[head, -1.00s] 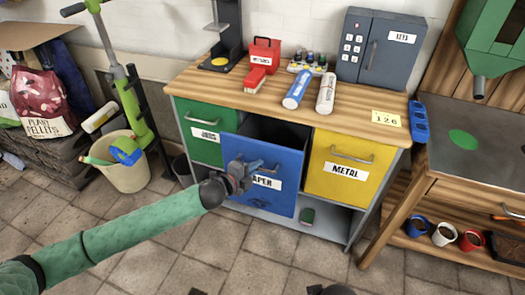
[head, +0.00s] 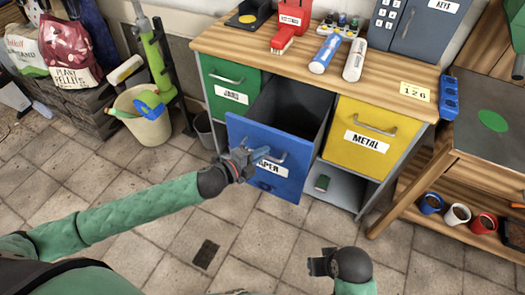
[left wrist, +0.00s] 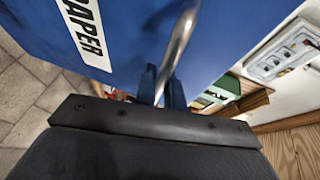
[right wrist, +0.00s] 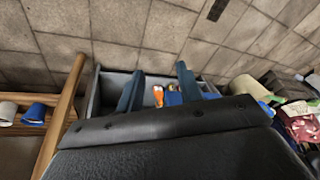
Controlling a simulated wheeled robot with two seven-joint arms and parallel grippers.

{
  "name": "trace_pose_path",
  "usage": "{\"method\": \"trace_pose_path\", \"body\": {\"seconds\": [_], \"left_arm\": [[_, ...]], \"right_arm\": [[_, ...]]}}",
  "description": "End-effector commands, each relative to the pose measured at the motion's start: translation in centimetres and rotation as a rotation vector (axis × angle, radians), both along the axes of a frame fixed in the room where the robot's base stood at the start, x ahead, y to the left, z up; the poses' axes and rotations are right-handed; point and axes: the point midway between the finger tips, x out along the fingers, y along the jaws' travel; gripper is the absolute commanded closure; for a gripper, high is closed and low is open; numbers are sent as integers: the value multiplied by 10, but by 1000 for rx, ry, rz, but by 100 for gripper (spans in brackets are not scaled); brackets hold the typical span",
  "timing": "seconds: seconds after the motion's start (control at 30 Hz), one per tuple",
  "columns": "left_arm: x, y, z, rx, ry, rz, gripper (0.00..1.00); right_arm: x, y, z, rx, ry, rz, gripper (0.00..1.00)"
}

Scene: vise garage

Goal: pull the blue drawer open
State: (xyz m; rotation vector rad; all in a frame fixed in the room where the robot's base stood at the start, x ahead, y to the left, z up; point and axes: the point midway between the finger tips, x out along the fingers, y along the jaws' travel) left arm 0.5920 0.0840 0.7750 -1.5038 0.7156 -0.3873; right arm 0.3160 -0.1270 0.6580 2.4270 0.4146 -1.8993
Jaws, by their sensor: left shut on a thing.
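The blue drawer (head: 275,175), labelled PAPER, stands well out from the cabinet between the green and yellow drawers. Its dark inside (head: 290,112) shows from above. My left gripper (head: 247,160) is at the drawer's front, shut on its metal handle. In the left wrist view the handle (left wrist: 181,45) runs between the fingers (left wrist: 162,90), close to the blue front (left wrist: 140,35). My right gripper (head: 318,266) is low in front of the cabinet, away from the drawer.
The green drawer (head: 225,85) and yellow METAL drawer (head: 365,140) are shut. A bin (head: 152,125) stands left of the cabinet. A wooden bench (head: 440,170) with several cups stands at right. The tiled floor (head: 215,225) in front of the drawer is clear.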

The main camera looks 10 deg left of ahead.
Motion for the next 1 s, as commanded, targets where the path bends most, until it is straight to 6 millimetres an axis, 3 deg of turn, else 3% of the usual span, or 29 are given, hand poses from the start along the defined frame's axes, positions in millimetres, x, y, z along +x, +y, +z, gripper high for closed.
{"method": "trace_pose_path", "body": {"seconds": [0.2, 0.23, 0.33, 0.7, 1.0], "left_arm": [[0, 0, -1, 1, 1, 0, 100], [0, 0, -1, 1, 1, 0, 87], [0, 0, -1, 1, 1, 0, 68], [-3, 3, 0, 1, 1, 0, 67], [-31, 27, 4, 1, 2, 0, 67]], "right_arm": [[1, 1, 1, 1, -2, 0, 64], [1, 1, 1, 2, -2, 0, 64], [1, 2, 1, 4, -2, 0, 64], [2, 3, 0, 5, -5, 0, 64], [6, 13, -13, 28, -34, 12, 64]]}}
